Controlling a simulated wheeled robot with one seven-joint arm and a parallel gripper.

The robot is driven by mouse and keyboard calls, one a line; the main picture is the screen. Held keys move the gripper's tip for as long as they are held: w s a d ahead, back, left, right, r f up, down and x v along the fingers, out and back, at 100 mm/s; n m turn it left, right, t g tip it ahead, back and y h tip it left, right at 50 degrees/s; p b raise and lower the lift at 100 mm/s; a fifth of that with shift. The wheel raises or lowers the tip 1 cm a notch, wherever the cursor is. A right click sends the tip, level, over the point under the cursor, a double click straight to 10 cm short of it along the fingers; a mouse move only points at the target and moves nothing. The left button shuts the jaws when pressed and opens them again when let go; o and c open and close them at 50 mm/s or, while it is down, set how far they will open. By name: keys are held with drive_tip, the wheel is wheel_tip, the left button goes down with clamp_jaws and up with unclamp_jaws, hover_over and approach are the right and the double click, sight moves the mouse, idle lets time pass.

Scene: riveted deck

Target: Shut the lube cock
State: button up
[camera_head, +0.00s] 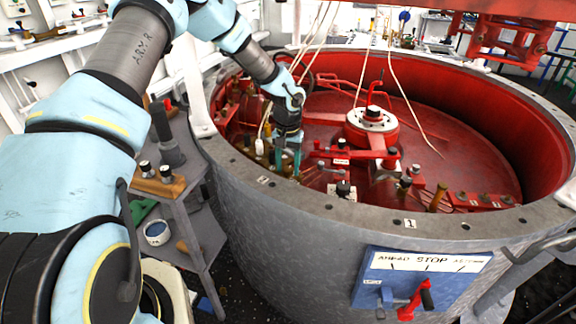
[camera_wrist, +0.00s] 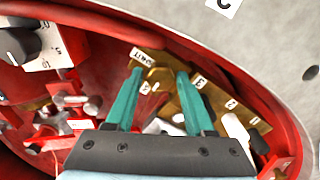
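My gripper (camera_head: 286,174) reaches down inside the near left rim of the big red-lined drum (camera_head: 230,165). In the wrist view my gripper (camera_wrist: 160,73) has its two teal fingers apart, with nothing held between them. Beyond and between the fingertips is a brass fitting (camera_wrist: 160,82) with small white numbered tags and one longer tag whose word I cannot read surely. Which part is the lube cock I cannot tell. A white handle (camera_wrist: 236,128) stands just right of the right finger. The fingers hide part of the brass fitting. I cannot tell whether they touch it.
In the wrist view, a black dial knob (camera_wrist: 22,44) and metal cross-shaped handles (camera_wrist: 62,124) lie left of the fingers. In the head view, a red central hub (camera_head: 371,124), hanging cords (camera_head: 395,75) and a blue lever panel (camera_head: 420,278) show. A grey side shelf (camera_head: 190,205) stands left.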

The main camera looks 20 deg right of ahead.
clamp_jaws()
drive_tip(key=shift+m, duration=0.3)
drive_tip(key=m+b, duration=0.1)
drive_tip(key=m, duration=0.2)
drive_tip(key=shift+m, duration=0.3)
drive_tip(key=m, duration=0.4)
drive_tip(key=shift+m, duration=0.3)
drive_tip(key=m, duration=0.9)
idle(0.5)
drive_tip(key=shift+o, duration=0.2)
unclamp_jaws()
